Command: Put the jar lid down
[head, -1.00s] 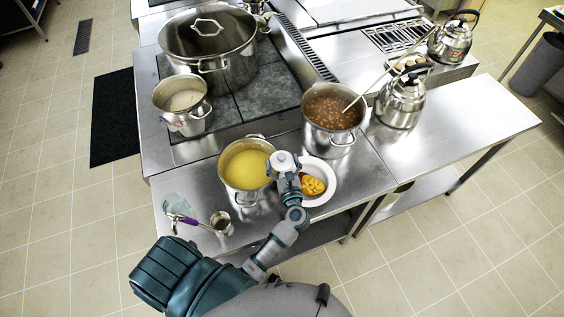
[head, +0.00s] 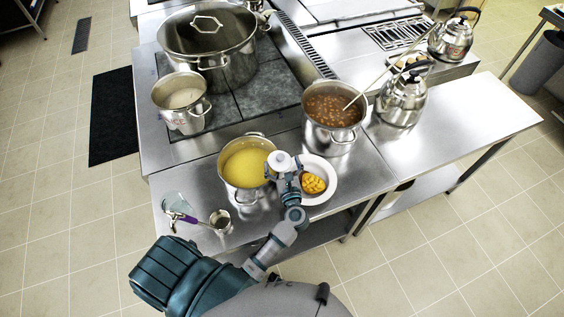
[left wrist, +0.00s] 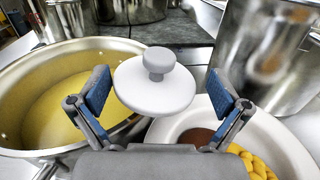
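The white jar lid (head: 281,161), a round disc with a grey knob, is between the pot of yellow soup (head: 246,166) and the white plate (head: 329,181) in the head view. In the left wrist view the lid (left wrist: 154,88) lies between the blue finger pads of my left gripper (left wrist: 160,92). The fingers are spread, with a clear gap at the lid's right side and a very narrow one at its left. What is under the lid is hidden. My right gripper is not in view.
A stew pot (head: 334,116) with a ladle stands behind the plate. A kettle (head: 402,101) is to its right. A small steel cup (head: 221,220) and a purple-handled tool (head: 183,217) lie at the counter's front left. The right counter (head: 467,116) is largely clear.

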